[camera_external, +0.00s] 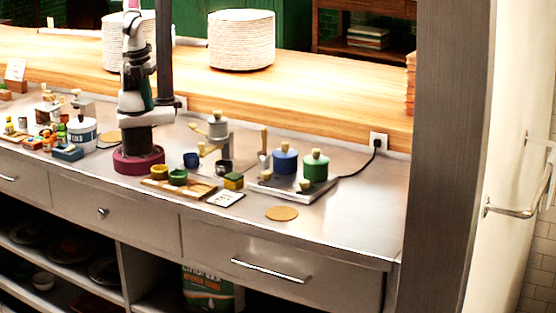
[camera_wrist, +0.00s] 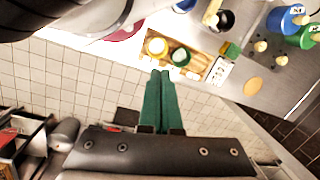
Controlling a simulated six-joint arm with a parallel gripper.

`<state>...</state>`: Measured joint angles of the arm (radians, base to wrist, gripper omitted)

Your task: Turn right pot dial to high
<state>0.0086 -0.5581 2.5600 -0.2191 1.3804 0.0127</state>
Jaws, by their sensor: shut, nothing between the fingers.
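The right pot is green with a wooden lid knob (camera_external: 315,168) and stands on a flat dark cooktop (camera_external: 275,190). A blue pot (camera_external: 285,160) stands to its left. The right dial, a small pale knob (camera_external: 305,185), sits in front of the green pot; it also shows in the wrist view (camera_wrist: 281,60). The left dial (camera_external: 266,175) sits in front of the blue pot. Both are too small to read a setting. My gripper (camera_wrist: 160,76) has green fingers, shut and empty, in the wrist view, well apart from the dials. It is out of the external view.
A wooden board with yellow and green cups (camera_external: 178,178), a green-yellow block (camera_external: 233,181), a white card (camera_external: 225,199) and a grinder (camera_external: 217,128) lie left of the cooktop. A round cork mat (camera_external: 282,213) lies in front. The counter to the right is clear.

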